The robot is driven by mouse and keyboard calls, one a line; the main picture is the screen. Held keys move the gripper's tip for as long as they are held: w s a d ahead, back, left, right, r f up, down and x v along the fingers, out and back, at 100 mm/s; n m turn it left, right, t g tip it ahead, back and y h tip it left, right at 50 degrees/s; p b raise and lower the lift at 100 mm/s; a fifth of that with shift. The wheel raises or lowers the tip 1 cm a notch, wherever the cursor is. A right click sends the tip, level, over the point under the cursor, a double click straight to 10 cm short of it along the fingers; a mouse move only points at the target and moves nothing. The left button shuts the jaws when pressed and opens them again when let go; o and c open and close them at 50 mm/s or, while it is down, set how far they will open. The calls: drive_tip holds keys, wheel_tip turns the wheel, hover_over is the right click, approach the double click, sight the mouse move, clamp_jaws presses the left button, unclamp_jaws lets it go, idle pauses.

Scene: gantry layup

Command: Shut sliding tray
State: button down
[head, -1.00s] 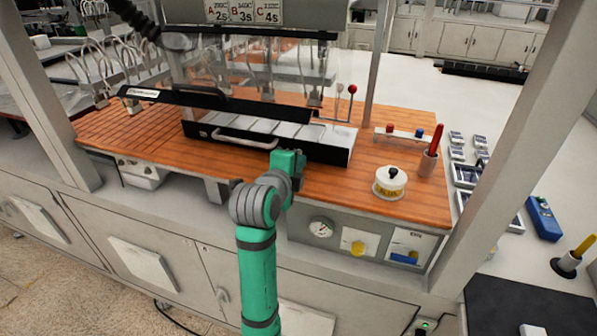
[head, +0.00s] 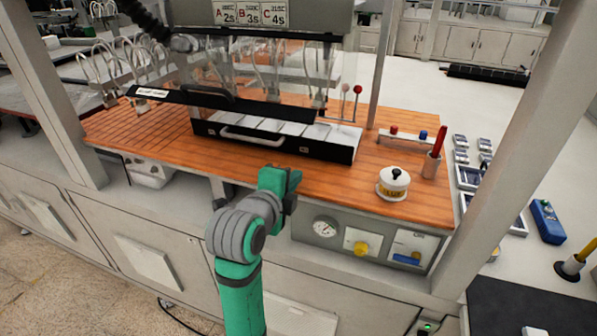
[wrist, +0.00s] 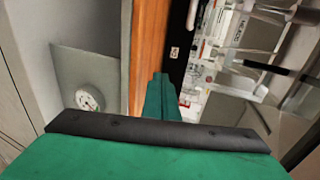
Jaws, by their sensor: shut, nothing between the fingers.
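The sliding tray (head: 320,147) is a long black-fronted drawer with a pale bar handle (head: 252,136). It sits under the clear-shielded machine on the wooden bench top. A narrow strip of its white inner sections shows behind the front, so it stands slightly out. In the wrist view its black front (wrist: 178,35) shows beyond the wood edge. My green gripper (head: 282,172) is in front of the tray, near the bench's front edge, with wood visible between them. In the wrist view my gripper (wrist: 159,76) has its fingers together with nothing between them.
A white lidded pot (head: 393,185) and a red-handled tool in a cup (head: 432,165) stand to the right on the wood. A low black flap (head: 215,103) hangs above the tray. A gauge panel (head: 372,245) is below the bench edge. Grey posts frame both sides.

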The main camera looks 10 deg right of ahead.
sight(248, 140)
drive_tip(key=v, duration=0.3)
drive_tip(key=shift+s+a+r, duration=0.1)
drive_tip(key=shift+a+r, duration=0.05)
drive_tip(key=shift+a, duration=0.4)
drive_tip(key=c, duration=2.3)
unclamp_jaws()
drive_tip(key=shift+s+a, duration=0.15)
drive_tip(key=shift+a, duration=0.1)
drive_tip(key=o, duration=0.5)
drive_tip(key=shift+t, duration=0.5)
drive_tip(key=w+a+r, duration=0.1)
drive_tip(key=w+a, duration=0.2)
drive_tip(key=a, duration=0.1)
drive_tip(key=w+a, duration=0.2)
drive_tip(key=a, duration=0.2)
drive_tip(key=w+a+r, duration=0.1)
drive_tip(key=w+a, duration=0.2)
drive_tip(key=a, duration=0.2)
drive_tip(key=shift+w+a+r, duration=0.1)
drive_tip(key=shift+w+r, duration=0.2)
drive_tip(key=shift+w, duration=0.05)
drive_tip(key=x, duration=1)
drive_tip(key=shift+w+r, duration=0.1)
drive_tip(key=shift+w, duration=0.25)
clamp_jaws()
